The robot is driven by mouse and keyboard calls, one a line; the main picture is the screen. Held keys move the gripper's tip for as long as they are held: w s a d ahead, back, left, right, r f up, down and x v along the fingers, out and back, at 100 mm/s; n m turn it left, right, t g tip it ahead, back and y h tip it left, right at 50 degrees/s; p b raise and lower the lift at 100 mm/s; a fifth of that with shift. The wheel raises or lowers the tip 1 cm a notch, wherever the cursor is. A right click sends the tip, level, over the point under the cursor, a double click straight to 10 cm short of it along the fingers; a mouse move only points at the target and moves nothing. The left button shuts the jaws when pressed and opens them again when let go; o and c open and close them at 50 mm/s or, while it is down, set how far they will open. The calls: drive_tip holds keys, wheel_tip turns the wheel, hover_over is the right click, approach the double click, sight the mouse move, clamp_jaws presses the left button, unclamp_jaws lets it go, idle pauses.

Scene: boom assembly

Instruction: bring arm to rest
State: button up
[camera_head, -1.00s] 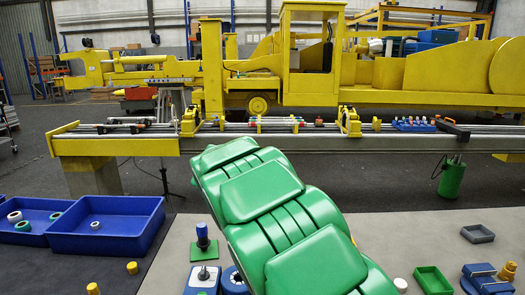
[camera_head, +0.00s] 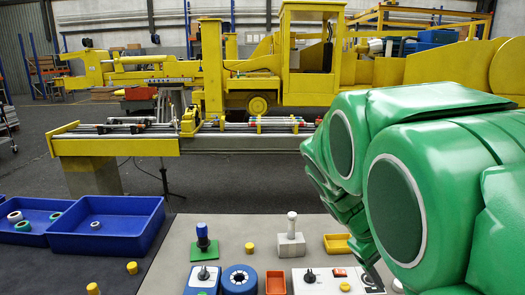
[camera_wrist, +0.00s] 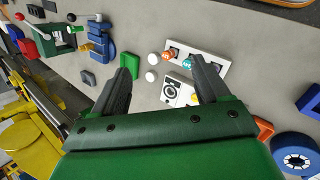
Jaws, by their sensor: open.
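In the wrist view my gripper (camera_wrist: 160,72) shows two dark fingers spread apart with nothing between them. The fingers hang over the grey tabletop (camera_wrist: 235,95). Beyond the gap lie a white panel with round knobs (camera_wrist: 173,92) and a white block with an orange and a teal piece (camera_wrist: 197,62). In the head view my green arm fills the right side and hides the right part of the table. My gripper is mostly hidden there behind the arm.
The grey bench holds a green base with a blue knob (camera_head: 203,242), a blue ring part (camera_head: 238,280), a grey block with a white-topped post (camera_head: 291,238) and a yellow tray (camera_head: 337,244). Blue bins (camera_head: 107,243) stand at left. A yellow rail frame (camera_head: 120,145) stands behind.

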drive_tip(key=s+f+m+y, duration=0.2)
drive_tip(key=s+m, duration=0.2)
drive_tip(key=s, duration=0.7)
drive_tip(key=s+a+f+g+y, duration=0.1)
drive_tip(key=s+a+y, duration=0.3)
drive_tip(key=s+a, duration=0.7)
drive_tip(key=shift+f, duration=0.75)
drive_tip(key=shift+a, duration=0.1)
